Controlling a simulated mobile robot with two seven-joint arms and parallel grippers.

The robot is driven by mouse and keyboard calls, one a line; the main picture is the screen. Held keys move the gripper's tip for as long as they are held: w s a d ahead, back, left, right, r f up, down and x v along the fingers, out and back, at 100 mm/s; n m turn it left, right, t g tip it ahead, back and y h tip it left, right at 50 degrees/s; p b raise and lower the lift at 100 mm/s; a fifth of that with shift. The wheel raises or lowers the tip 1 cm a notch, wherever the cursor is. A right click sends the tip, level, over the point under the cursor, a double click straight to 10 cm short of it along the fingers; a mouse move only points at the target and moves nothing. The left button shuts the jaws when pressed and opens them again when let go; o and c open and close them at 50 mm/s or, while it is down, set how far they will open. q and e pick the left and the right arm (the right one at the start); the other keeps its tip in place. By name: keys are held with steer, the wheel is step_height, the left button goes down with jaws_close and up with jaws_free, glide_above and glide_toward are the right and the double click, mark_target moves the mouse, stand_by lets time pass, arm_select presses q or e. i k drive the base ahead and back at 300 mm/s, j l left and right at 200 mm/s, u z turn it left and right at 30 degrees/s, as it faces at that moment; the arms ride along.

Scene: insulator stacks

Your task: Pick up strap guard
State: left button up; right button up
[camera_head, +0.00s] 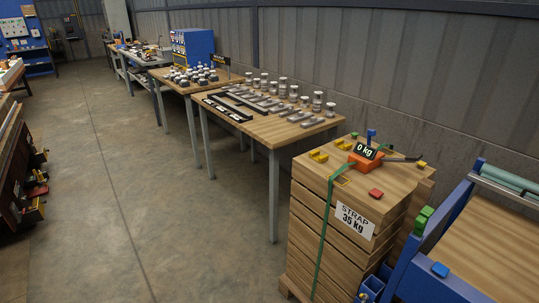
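A wooden crate stack (308,225) stands in the lower right, with a "STRAP 35 kg" label (354,220). Two small yellow angled pieces, which look like strap guards, lie on its top: one (318,156) near the left corner and one (343,144) behind it. A green strap (322,235) runs over the top and down the front. An orange tensioner (366,163) with a "0 kg" display sits on the top. Neither of my grippers is in view.
A blue-framed bench (490,240) stands close to the crate's right, with green blocks (424,215) on its frame. A red piece (375,194) lies on the crate top. A table (265,125) with metal parts stands behind. The floor (150,200) to the left is clear.

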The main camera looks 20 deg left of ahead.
mark_target(315, 155)
steer(key=u, duration=0.4)
steer(key=i+j+z, duration=0.1)
steer(key=z, duration=0.25)
steer(key=i+j+z, duration=0.1)
steer(key=z, duration=0.3)
steer(key=j+z, duration=0.15)
steer(key=z, duration=0.2)
steer(key=i+j+z, duration=0.1)
steer(key=j+z, duration=0.15)
steer(key=j, duration=0.15)
steer(key=i+j+z, duration=0.1)
steer(key=j+z, duration=0.15)
steer(key=j, duration=0.15)
steer(key=j+z, duration=0.3)
steer(key=j, duration=1.4)
